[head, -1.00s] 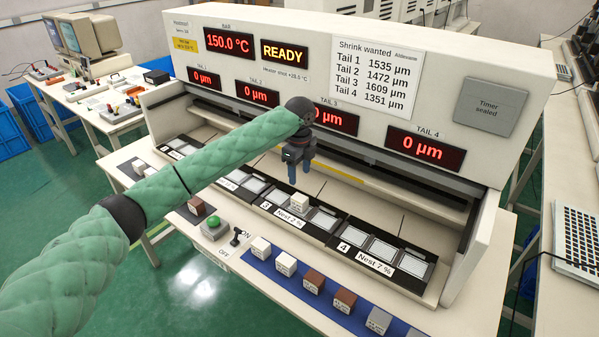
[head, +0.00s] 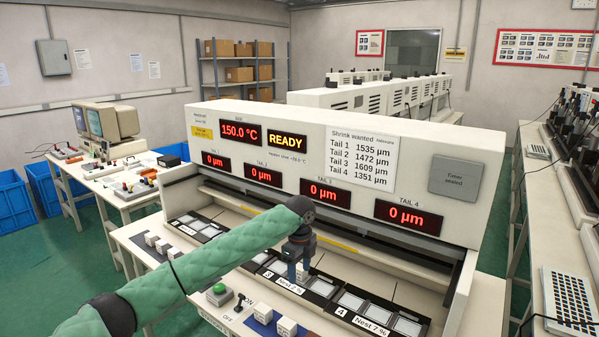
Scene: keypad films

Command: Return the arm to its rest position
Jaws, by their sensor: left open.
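My left arm, in a green quilted sleeve, reaches in from the lower left. Its gripper (head: 298,268) points down over the row of nests in the long white machine. The jaws are open. A small white block (head: 303,275) shows at the nest labelled 3, close beside the fingertips in the picture. The fingers partly hide that nest, and I cannot tell whether they touch the block. My right gripper is not in view.
The machine front (head: 440,235) rises behind the gripper, its displays reading 150.0 °C, READY and 0 µm. A green button (head: 219,289) and white blocks (head: 263,313) are in front. A side bench (head: 125,199) stands left. Green floor lies beyond.

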